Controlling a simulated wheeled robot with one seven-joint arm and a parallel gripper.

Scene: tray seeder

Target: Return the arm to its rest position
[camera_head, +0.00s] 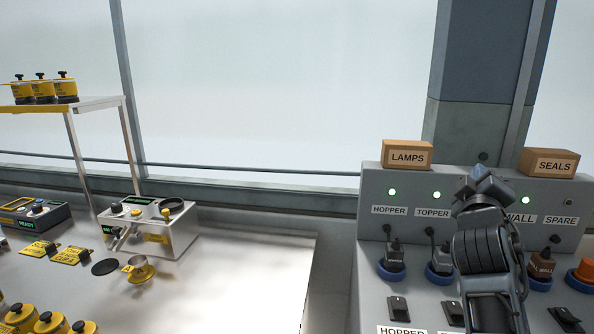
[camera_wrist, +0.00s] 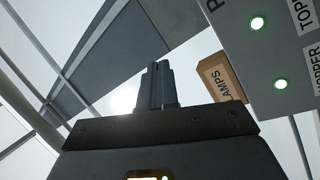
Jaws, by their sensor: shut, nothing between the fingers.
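My arm rises in front of the grey control panel (camera_head: 375,180) at the right of the head view, and its dark links cover part of the panel. My gripper (camera_head: 487,177) is at the top of the arm, in front of the panel's upper face. In the wrist view my gripper (camera_wrist: 158,68) has its two fingers together with nothing between them. The fingers point up past the panel toward the window and the ceiling beams.
A steel bench (camera_head: 255,270) at left holds a metal device (camera_head: 150,228), yellow canisters and a shelf (camera_head: 95,104).

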